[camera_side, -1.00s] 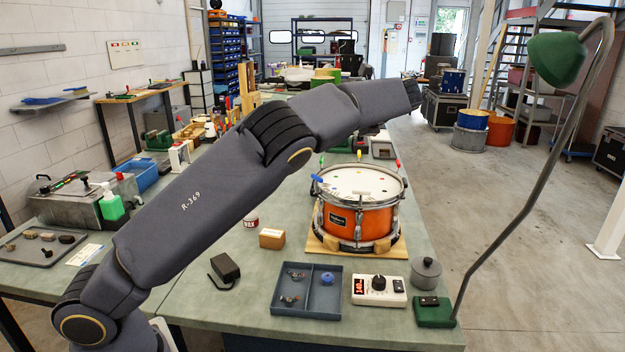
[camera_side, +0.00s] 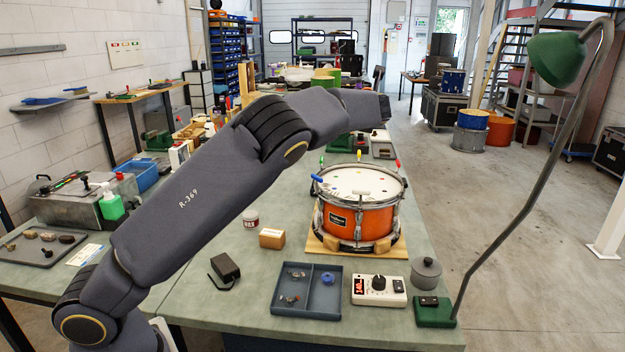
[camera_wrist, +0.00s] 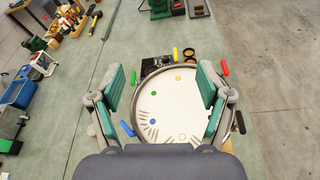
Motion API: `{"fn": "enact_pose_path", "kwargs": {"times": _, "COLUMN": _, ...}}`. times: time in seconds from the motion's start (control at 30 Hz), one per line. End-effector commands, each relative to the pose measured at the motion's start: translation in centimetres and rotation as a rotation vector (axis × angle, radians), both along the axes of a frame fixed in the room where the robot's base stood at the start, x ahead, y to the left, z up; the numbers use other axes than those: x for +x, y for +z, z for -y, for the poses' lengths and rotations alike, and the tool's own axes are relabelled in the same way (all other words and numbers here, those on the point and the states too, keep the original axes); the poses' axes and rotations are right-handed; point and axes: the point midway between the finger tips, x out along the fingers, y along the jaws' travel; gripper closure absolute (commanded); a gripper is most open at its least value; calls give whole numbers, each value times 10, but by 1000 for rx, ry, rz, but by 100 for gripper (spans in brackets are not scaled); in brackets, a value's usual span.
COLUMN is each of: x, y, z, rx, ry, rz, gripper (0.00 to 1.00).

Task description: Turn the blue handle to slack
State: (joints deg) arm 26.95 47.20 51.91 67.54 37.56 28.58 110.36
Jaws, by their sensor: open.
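The orange drum (camera_side: 355,222) stands on a wooden base on the bench, its white head facing up. The blue handle (camera_side: 317,178) sticks out at the left of the drum's rim in the side view. In the wrist view the blue handle (camera_wrist: 127,129) lies at the lower left of the rim, near the left finger. My gripper (camera_wrist: 160,110) is open and empty, its two fingers apart above the drum head. In the side view my arm ends behind and above the drum, and the fingers do not show there.
Red (camera_wrist: 225,68), yellow (camera_wrist: 188,53), green and black handles also stand around the rim. A grey tray (camera_side: 307,312), a dial box (camera_side: 379,290) and a lidded pot (camera_side: 426,272) sit in front of the drum. A green lamp (camera_side: 556,58) arches at the right.

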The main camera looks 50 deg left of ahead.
Motion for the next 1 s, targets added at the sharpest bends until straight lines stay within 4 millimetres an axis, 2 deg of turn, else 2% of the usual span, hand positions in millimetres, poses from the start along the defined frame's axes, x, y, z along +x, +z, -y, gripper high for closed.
{"fn": "enact_pose_path", "kwargs": {"times": 0.03, "x": 3, "y": -11, "z": -14, "rx": 31, "ry": -91, "rz": -40, "gripper": 21}}
{"fn": "enact_pose_path", "kwargs": {"times": 0.13, "x": 4, "y": -35, "z": -31, "rx": 79, "ry": -302, "rz": -111, "gripper": 21}}
{"fn": "enact_pose_path", "kwargs": {"times": 0.27, "x": -24, "y": -75, "z": -48, "rx": 84, "ry": -565, "rz": -183, "gripper": 21}}
{"fn": "enact_pose_path", "kwargs": {"times": 0.37, "x": -66, "y": -105, "z": -53, "rx": 37, "ry": -752, "rz": -199, "gripper": 21}}
{"fn": "enact_pose_path", "kwargs": {"times": 0.47, "x": -121, "y": -125, "z": -52, "rx": -44, "ry": -897, "rz": -166, "gripper": 21}}
{"fn": "enact_pose_path", "kwargs": {"times": 0.5, "x": -144, "y": -130, "z": -52, "rx": -82, "ry": -935, "rz": -141, "gripper": 21}}
{"fn": "enact_pose_path", "kwargs": {"times": 0.6, "x": -202, "y": -136, "z": -63, "rx": -186, "ry": -941, "rz": -71, "gripper": 21}}
{"fn": "enact_pose_path", "kwargs": {"times": 0.67, "x": -222, "y": -137, "z": -80, "rx": -211, "ry": -886, "rz": -59, "gripper": 21}}
{"fn": "enact_pose_path", "kwargs": {"times": 0.73, "x": -229, "y": -132, "z": -94, "rx": -206, "ry": -851, "rz": -43, "gripper": 21}}
{"fn": "enact_pose_path", "kwargs": {"times": 0.83, "x": -229, "y": -132, "z": -103, "rx": -204, "ry": -832, "rz": -40, "gripper": 21}}
{"fn": "enact_pose_path", "kwargs": {"times": 1.0, "x": -207, "y": -142, "z": -101, "rx": -205, "ry": -834, "rz": -43, "gripper": 21}}
